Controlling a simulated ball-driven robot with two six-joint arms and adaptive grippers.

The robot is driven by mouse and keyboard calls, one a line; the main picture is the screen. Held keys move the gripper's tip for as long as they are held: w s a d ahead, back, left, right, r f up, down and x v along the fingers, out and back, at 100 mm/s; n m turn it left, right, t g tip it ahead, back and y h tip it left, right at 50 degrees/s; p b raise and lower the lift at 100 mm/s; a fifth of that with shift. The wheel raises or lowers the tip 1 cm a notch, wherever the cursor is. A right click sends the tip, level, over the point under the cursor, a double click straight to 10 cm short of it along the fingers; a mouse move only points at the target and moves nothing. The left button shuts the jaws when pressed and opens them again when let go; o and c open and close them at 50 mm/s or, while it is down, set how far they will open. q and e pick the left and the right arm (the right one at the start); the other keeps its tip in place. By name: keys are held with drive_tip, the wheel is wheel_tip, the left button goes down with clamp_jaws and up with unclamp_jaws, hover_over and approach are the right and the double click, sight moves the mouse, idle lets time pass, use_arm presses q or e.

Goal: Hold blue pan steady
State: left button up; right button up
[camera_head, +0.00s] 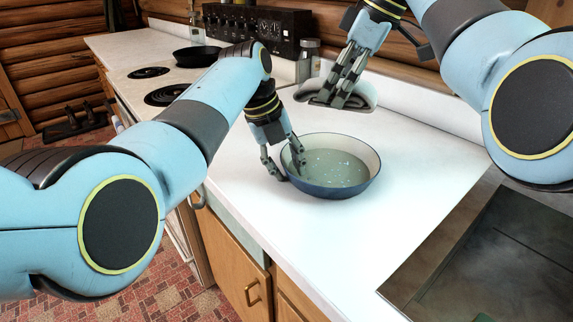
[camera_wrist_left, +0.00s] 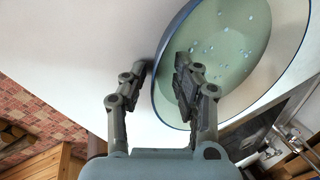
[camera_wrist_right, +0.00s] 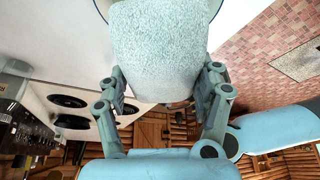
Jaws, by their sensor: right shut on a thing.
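The blue pan (camera_head: 335,192) sits upright on the white counter, with a pale green inside dotted with white specks. It also shows in the left wrist view (camera_wrist_left: 235,75). My left gripper (camera_head: 288,170) is at the pan's left rim, one finger inside and one outside. In the left wrist view its fingers (camera_wrist_left: 164,70) stand apart, with the rim between them. My right gripper (camera_head: 338,92) is shut on a pale grey sponge (camera_head: 366,93), held above the counter behind the pan. The sponge (camera_wrist_right: 160,50) fills the space between its fingers in the right wrist view.
A metal sink (camera_head: 480,260) lies at the lower right. A stove with dark burners (camera_head: 167,94) and a black pan (camera_head: 197,56) is at the back left. A small jar (camera_head: 309,47) stands by the backsplash. The counter (camera_head: 420,150) right of the pan is clear.

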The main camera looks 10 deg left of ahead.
use_arm(q)
drive_tip(key=shift+f, duration=0.1)
clamp_jaws()
idle(0.7)
use_arm(e)
drive_tip(key=shift+s, duration=0.1)
drive_tip(key=shift+s+a, duration=0.15)
drive_tip(key=shift+s, duration=0.4)
